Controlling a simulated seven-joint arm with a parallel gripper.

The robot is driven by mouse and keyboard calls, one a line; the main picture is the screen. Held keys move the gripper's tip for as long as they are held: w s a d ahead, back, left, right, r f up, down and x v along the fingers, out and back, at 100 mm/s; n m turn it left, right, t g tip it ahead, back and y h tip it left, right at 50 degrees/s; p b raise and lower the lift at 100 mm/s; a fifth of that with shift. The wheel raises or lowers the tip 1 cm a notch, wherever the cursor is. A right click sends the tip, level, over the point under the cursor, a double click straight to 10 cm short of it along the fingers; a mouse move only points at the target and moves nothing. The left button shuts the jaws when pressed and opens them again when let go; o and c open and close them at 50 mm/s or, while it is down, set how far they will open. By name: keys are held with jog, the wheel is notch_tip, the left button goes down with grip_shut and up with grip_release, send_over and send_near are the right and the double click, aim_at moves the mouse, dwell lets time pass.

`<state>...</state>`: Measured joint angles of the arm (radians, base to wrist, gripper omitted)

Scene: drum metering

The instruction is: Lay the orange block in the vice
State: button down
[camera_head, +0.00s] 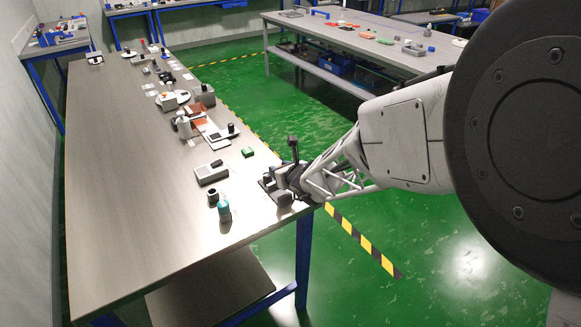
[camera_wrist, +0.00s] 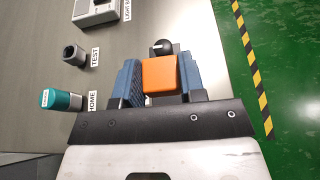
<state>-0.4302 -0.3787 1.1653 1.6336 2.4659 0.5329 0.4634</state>
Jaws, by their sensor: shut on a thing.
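The orange block (camera_wrist: 160,74) is between the two blue fingers of my gripper (camera_wrist: 161,80) in the wrist view, with a finger against each side. A black round knob (camera_wrist: 160,46) shows just beyond the block; it seems to belong to the vice, whose body is mostly hidden behind the block and fingers. In the head view my gripper (camera_head: 284,178) is low over the table's right front corner, above a dark fixture (camera_head: 281,197) that appears to be the vice. The block cannot be made out there, and whether it touches the vice cannot be told.
A teal-capped bottle (camera_head: 224,208) and a dark cup-like part (camera_head: 213,196) stand left of my gripper. A grey box (camera_head: 211,172) and a green block (camera_head: 248,152) lie beyond. The table (camera_head: 130,190) is bare at left; its right edge is close to my gripper.

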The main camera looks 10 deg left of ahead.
jog(key=shift+s+a, duration=0.1)
jog(key=shift+f, duration=0.2)
dwell(0.4)
jog(key=shift+f, duration=3.15)
jog(key=shift+f, duration=0.4)
